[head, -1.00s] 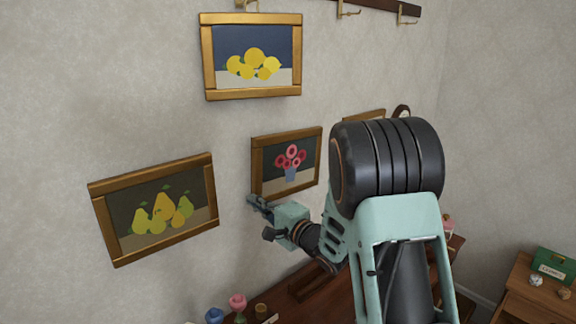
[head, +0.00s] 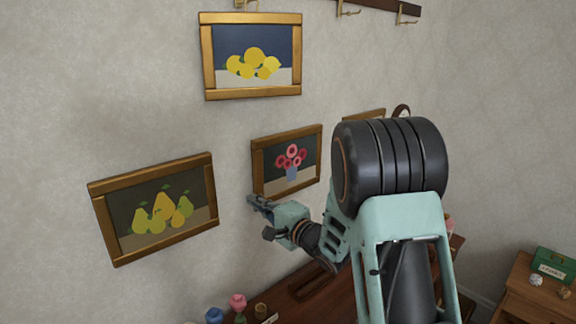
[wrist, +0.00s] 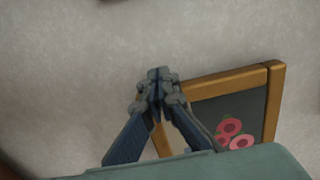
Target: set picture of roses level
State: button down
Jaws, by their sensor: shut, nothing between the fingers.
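The picture of roses (head: 291,158) hangs on the wall in a brown-gold wooden frame, pink flowers in a blue vase. In the head view its top and bottom edges slope up to the right. My gripper (head: 252,201) is shut and empty at the frame's lower left corner. In the wrist view the closed fingertips (wrist: 158,76) lie beside a corner of the roses picture (wrist: 238,105), and the fingers cover part of its edge. I cannot tell whether they touch the frame. My gripper body hides the rest of the picture there.
A lemon picture (head: 252,58) hangs above and a pear picture (head: 160,205), sloping up to the right, hangs to the left. Another frame (head: 364,115) is mostly hidden behind my arm. Below are a pink object (head: 238,302) and a blue one (head: 215,315).

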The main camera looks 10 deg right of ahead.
jog(key=shift+s+a, duration=0.35)
jog(key=shift+a, duration=0.2)
jog(key=v, duration=0.8)
jog(key=shift+d, duration=0.1)
